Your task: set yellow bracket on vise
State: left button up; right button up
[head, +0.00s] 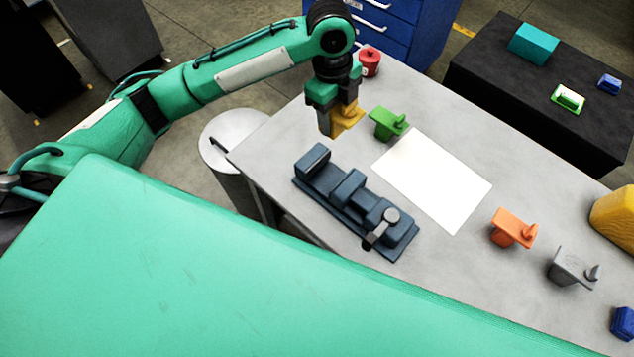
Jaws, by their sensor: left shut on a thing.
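The yellow bracket (347,121) is held in my left gripper (333,118), which points down over the far left part of the grey table. The gripper is shut on the bracket, and its fingers hide part of it. The bracket appears to be above the tabletop, up and right of the vise in the picture. The dark blue-grey vise (352,199) lies on the table near its front left edge, with a handle (380,229) at its right end. No bracket sits on the vise. My right gripper is not in view.
A green bracket (388,123) stands close right of my left gripper, with a red object (369,62) behind. A white sheet (432,179) lies mid-table. Orange (513,229) and grey (573,267) brackets stand to the right. A bin (228,140) stands beside the table's left edge.

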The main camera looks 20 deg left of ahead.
pick_arm(q)
jog(key=shift+s+d+f, duration=0.1)
jog(key=shift+s+f, duration=0.05)
jog(key=shift+s, duration=0.25)
jog(key=shift+s+d+f, duration=0.1)
jog(key=shift+s+f, duration=0.05)
jog(key=shift+s, duration=0.25)
notch_tip(320, 180, down, 15)
jog(key=p, duration=0.3)
jog(key=shift+w, duration=0.1)
notch_tip(320, 180, down, 3)
jog(key=shift+f+p, duration=0.2)
jog(key=shift+p, duration=0.4)
jog(key=shift+f, duration=0.4)
jog(key=shift+f, duration=0.1)
jog(key=o, duration=1.2)
